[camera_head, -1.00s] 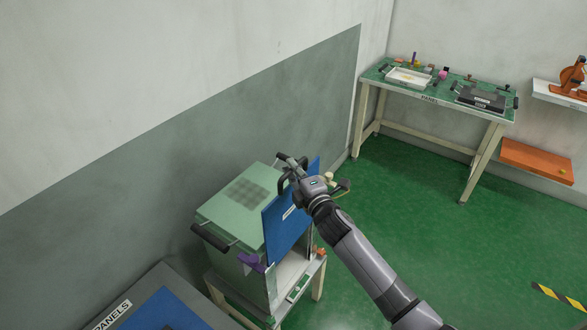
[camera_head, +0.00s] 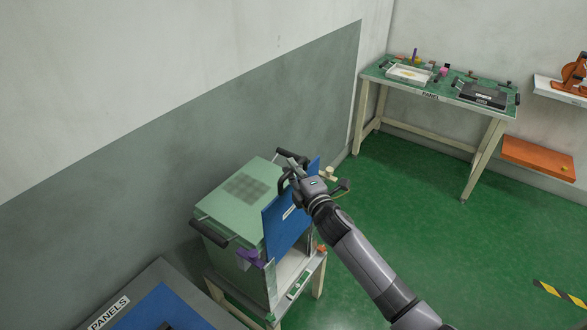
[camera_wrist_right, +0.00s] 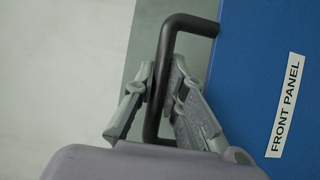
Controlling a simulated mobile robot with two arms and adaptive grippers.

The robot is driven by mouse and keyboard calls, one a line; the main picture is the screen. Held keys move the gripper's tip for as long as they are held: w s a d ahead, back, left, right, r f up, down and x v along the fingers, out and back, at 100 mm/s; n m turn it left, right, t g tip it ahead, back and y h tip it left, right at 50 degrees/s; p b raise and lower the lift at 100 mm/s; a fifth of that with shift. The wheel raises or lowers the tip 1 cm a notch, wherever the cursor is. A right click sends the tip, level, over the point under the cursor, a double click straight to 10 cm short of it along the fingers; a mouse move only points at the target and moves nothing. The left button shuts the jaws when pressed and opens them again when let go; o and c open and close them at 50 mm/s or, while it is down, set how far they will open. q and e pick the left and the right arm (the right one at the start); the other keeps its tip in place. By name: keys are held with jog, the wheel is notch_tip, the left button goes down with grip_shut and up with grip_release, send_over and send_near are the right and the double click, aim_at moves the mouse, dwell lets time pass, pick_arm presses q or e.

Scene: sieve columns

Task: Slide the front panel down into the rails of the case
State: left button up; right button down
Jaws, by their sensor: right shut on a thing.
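The blue front panel (camera_head: 283,228) stands upright at the open front of the green case (camera_head: 240,200), and the case's lower front opening shows beneath it. The wrist view shows the panel's blue face (camera_wrist_right: 260,70) with its white FRONT PANEL label (camera_wrist_right: 285,105) and a black bar handle (camera_wrist_right: 160,75). My right gripper (camera_head: 292,180) is shut on that handle; in the wrist view its fingers (camera_wrist_right: 158,90) sit on either side of the bar. Whether the panel's edges are inside the rails cannot be told. My left gripper is not in view.
The case stands on a pale stand (camera_head: 318,278) by the grey wall. Purple (camera_head: 252,258) and orange parts show at its front corners. A table marked PANELS (camera_head: 150,275) is near left. A green workbench (camera_head: 440,90) stands far right, with open green floor between.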

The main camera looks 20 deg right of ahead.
aim_at(294, 212)
jog(key=shift+f+b, duration=7.5)
jog(key=shift+f, duration=0.9)
jog(key=c, duration=2)
grip_release()
jog(key=o, duration=0.4)
jog(key=shift+s, duration=0.1)
jog(key=shift+o, duration=0.2)
jog(key=shift+f, duration=0.2)
